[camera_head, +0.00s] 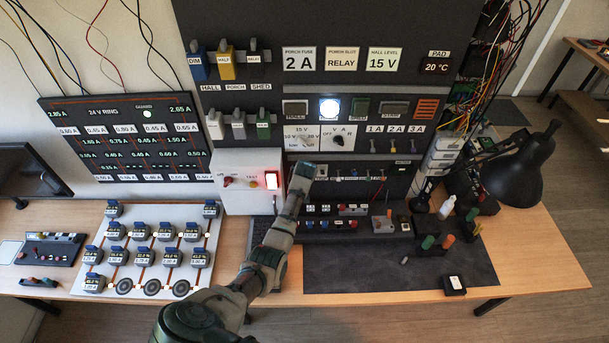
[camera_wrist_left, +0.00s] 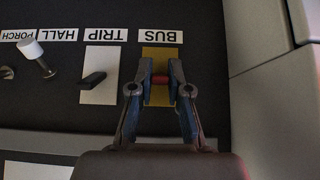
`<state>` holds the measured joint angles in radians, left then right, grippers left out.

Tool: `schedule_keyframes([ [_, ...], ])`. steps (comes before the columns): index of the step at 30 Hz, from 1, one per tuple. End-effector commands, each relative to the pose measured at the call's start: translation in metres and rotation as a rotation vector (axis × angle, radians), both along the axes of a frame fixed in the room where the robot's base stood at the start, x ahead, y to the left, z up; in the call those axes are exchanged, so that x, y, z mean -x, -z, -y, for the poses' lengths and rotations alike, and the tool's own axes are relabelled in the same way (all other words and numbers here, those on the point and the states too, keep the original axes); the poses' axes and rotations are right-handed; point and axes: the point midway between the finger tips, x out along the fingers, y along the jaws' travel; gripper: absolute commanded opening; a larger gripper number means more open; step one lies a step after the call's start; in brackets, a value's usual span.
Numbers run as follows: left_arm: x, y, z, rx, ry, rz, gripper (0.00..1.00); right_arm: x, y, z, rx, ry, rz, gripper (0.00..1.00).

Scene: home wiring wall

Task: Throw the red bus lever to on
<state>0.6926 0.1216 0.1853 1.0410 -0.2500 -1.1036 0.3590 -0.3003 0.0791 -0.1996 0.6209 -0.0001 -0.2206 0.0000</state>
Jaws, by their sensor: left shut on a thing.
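The red bus lever (camera_wrist_left: 160,80) shows as a short red bar in front of a yellow plate (camera_wrist_left: 160,62), beside the BUS label (camera_wrist_left: 160,36) that reads upside down in the left wrist view. My left gripper (camera_wrist_left: 160,88) has one blue-grey finger on each side of the lever and is shut on it. In the head view my left arm reaches up to the left end of the lower switch panel, where the gripper (camera_head: 302,170) hides the lever. I cannot tell the lever's exact position. My right gripper is in neither view.
A white box (camera_head: 237,198) with a lit red switch stands close beside my gripper. The black TRIP lever (camera_wrist_left: 92,80) is beside the bus lever, then a white-tipped toggle (camera_wrist_left: 31,50). A black lamp (camera_head: 515,172) and small parts stand at the right. The dark mat (camera_head: 370,270) is mostly clear.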

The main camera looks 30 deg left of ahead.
Motion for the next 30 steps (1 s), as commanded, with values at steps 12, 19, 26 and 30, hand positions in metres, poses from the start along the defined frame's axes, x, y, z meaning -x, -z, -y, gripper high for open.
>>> schedule_keyframes([
  [12, 0.0005, 0.0012, 0.0012, 0.091, 0.0, -0.152, 0.0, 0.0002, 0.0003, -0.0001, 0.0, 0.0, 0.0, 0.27],
  [19, 0.0007, 0.0015, 0.0009, 0.099, 0.001, -0.167, 0.0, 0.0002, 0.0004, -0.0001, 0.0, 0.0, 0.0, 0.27],
  [26, 0.001, 0.0021, 0.0008, 0.099, 0.001, -0.168, 0.0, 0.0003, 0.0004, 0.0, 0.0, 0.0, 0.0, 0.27],
  [30, 0.0007, 0.0015, 0.0008, 0.099, 0.0, -0.166, 0.39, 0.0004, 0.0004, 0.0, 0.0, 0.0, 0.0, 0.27],
])
